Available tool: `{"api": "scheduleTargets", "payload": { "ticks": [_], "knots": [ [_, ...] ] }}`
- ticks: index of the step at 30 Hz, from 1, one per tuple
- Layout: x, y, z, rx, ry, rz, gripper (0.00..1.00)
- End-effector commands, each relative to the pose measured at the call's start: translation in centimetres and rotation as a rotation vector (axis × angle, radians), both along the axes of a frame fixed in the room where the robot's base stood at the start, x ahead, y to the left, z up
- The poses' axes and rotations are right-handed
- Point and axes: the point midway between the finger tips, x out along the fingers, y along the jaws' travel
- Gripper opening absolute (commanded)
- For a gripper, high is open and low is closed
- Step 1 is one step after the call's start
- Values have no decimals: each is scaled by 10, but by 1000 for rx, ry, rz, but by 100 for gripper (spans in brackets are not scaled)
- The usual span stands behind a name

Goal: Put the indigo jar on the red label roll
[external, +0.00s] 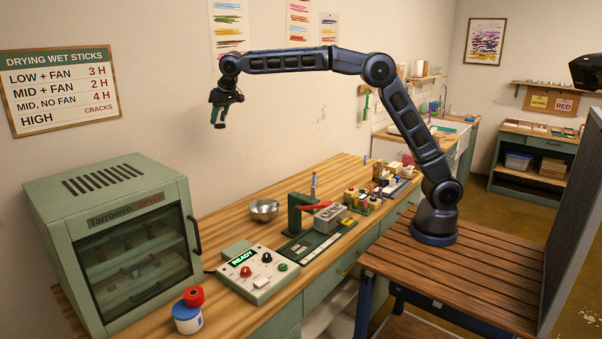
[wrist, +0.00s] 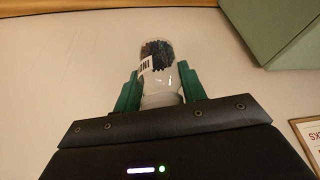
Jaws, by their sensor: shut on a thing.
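My gripper (external: 218,118) is raised high in front of the back wall, above the table and to the right of the drying cabinet. In the wrist view its two green fingers are shut on the indigo jar (wrist: 158,62), a clear jar with dark blue contents and a white label partly reading "INDI". In the external view the jar is too small to make out clearly. The red label roll (external: 194,296) is at the table's front left, against a blue-and-white roll (external: 187,319); I cannot tell whether it rests on it or behind it. My gripper is far above both.
The green drying cabinet (external: 120,172) stands left of the rolls. A control box (external: 257,273) with a "READY" display sits to their right. A metal bowl (external: 264,209), a green press (external: 297,214) and several small items stand farther along the table.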

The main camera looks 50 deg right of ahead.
Motion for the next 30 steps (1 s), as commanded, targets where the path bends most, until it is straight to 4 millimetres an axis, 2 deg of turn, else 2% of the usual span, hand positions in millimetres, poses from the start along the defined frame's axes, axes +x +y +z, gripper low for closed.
{"api": "scheduleTargets", "payload": {
  "ticks": [1, 3, 8, 15, 24, 30],
  "knots": [
    [-10, 22, 0, 1, 0, 40, 17],
    [-24, 50, -1, 0, 1, 95, 17],
    [-58, 111, -1, 1, 1, 220, 17],
    [-119, 198, -2, 1, 1, 405, 17],
    [-209, 294, -4, 1, 1, 637, 17],
    [-265, 340, -4, 1, 0, 765, 17]
  ]
}}
